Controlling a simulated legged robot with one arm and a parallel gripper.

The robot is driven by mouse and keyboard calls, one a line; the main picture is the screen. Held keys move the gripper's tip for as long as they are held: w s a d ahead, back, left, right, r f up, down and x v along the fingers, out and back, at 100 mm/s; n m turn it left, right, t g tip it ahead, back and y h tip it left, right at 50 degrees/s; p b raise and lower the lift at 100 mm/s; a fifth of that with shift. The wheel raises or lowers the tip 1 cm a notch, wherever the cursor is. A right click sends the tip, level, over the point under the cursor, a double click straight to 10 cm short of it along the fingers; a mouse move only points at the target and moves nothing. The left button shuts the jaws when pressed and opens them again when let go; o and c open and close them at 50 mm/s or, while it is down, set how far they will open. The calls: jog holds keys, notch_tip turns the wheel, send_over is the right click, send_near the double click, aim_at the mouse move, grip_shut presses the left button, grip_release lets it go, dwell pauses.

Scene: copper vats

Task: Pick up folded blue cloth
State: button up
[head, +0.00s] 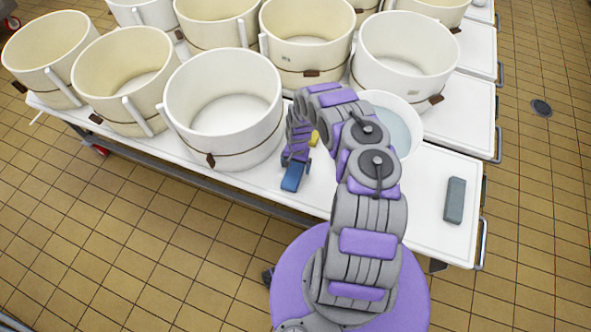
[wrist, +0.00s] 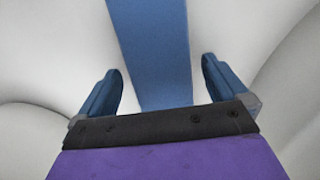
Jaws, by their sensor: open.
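The folded blue cloth (wrist: 150,45) shows in the wrist view as a flat blue strip on a white surface, running from the top edge down between my fingers. In the head view a blue patch (head: 292,177), which looks like the cloth, lies near the table's front edge, at the end of my arm. My gripper (wrist: 161,66) is open, with one blue finger on each side of the strip and a white gap at both sides. In the head view my gripper (head: 295,162) points down over the patch and partly hides it. I cannot tell whether the fingers touch the table.
A large white vat (head: 223,115) stands just left of my gripper, with several more behind. A bowl of pale liquid (head: 398,115) is partly hidden by my arm. A small yellow thing (head: 314,138) shows beside my wrist. A grey-green block (head: 455,200) lies at the white table's right end (head: 430,228).

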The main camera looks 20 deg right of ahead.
jog(key=shift+a+f, duration=0.1)
jog(key=shift+a, duration=0.05)
jog(key=c, duration=1.2)
